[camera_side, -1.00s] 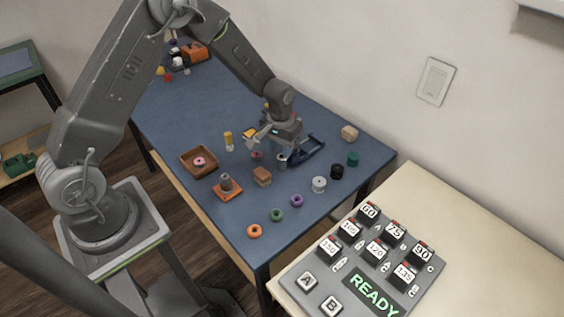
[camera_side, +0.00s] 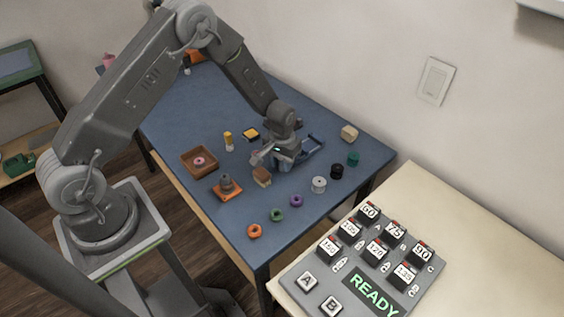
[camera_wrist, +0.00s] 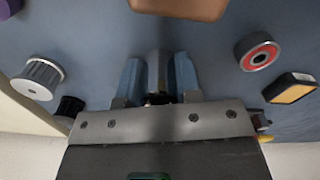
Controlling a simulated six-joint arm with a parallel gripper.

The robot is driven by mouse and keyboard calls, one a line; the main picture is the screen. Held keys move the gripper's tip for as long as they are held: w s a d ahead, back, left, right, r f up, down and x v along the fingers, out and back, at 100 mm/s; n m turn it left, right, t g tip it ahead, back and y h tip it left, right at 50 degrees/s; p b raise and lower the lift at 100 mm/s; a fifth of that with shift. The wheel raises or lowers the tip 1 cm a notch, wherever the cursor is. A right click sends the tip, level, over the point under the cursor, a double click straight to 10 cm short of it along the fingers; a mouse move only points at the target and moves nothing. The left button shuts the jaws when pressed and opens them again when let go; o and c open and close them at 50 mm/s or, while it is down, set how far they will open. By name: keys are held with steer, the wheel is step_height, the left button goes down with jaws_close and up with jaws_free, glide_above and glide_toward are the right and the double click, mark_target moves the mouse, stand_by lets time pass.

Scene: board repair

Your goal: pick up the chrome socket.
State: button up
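The chrome socket (camera_wrist: 157,70) is a small grey metal cylinder. In the wrist view it stands between the two blue fingers of my gripper (camera_wrist: 157,78), with a finger close on each side and what look like narrow gaps. My gripper looks open around it, low over the table. In the side view my gripper (camera_side: 279,160) is down at the middle of the blue table and hides the socket.
A brown block (camera_side: 262,177) sits close in front of my gripper. A white spool (camera_side: 319,184) and black spool (camera_side: 336,171) stand right of it. A red-centred ring (camera_wrist: 258,54) and a yellow-black piece (camera_wrist: 291,88) lie beside it.

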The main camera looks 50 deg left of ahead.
steer(key=shift+c, duration=1.3)
steer(key=shift+r, duration=0.5)
steer(key=r, duration=0.3)
steer(key=shift+s+a+r, duration=0.1)
steer(key=shift+a+r, duration=0.15)
steer(key=shift+r, duration=0.05)
steer(key=s+a+r, duration=0.2)
steer(key=a, duration=0.1)
steer(key=s+a+r, duration=0.1)
steer(key=a+r, duration=0.1)
steer(key=a, duration=0.1)
steer(key=s+a+r, duration=0.2)
steer(key=a, duration=0.1)
steer(key=shift+s+a+r, duration=0.2)
steer(key=shift+s+a, duration=0.1)
steer(key=shift+s, duration=0.05)
